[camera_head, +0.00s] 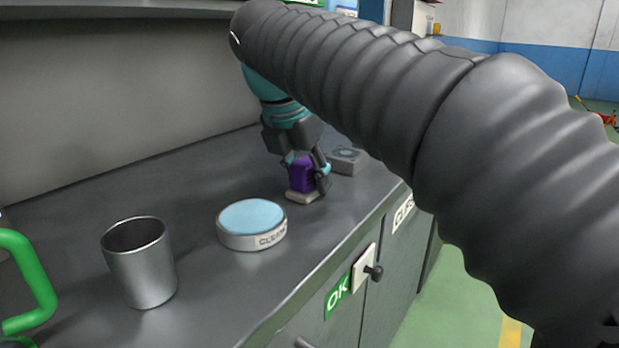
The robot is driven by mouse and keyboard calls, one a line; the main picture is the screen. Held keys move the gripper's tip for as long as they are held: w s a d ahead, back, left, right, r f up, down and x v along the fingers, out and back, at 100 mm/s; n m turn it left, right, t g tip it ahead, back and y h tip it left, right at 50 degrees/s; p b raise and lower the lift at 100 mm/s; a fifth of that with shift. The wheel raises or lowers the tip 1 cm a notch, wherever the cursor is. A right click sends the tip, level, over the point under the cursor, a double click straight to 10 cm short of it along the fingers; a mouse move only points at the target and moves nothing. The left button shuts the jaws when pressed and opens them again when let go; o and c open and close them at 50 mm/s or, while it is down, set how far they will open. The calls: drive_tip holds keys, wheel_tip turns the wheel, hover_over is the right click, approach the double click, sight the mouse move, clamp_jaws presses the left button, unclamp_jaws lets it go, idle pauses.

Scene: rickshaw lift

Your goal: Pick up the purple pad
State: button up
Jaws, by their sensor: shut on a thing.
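The purple pad (301,174) is a small purple block with a pale base, standing on the dark counter. My gripper (305,176) points down over it, with its fingers on either side, shut on it. The pale base shows below the fingers, at or very near the counter surface; I cannot tell whether it is lifted. The fingers hide part of the pad's sides.
A round tin with a light blue top (252,217) stands just left of the pad. A metal cup (140,263) and a green handle (30,280) are farther left. A small grey box (347,160) sits close behind on the right. The counter's front edge (335,252) is near.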

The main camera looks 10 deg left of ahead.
drive_tip(key=shift+r, duration=0.85)
drive_tip(key=r, duration=0.1)
drive_tip(key=d+r, duration=0.1)
drive_tip(key=r, duration=0.1)
drive_tip(key=shift+s, duration=0.15)
drive_tip(key=s+d+r, duration=0.3)
drive_tip(key=d+r, duration=0.3)
drive_tip(key=d, duration=0.4)
drive_tip(key=shift+s+r, duration=0.2)
drive_tip(key=shift+s, duration=0.2)
drive_tip(key=o, duration=0.5)
drive_tip(key=c, duration=0.4)
drive_tip(key=shift+c, duration=0.2)
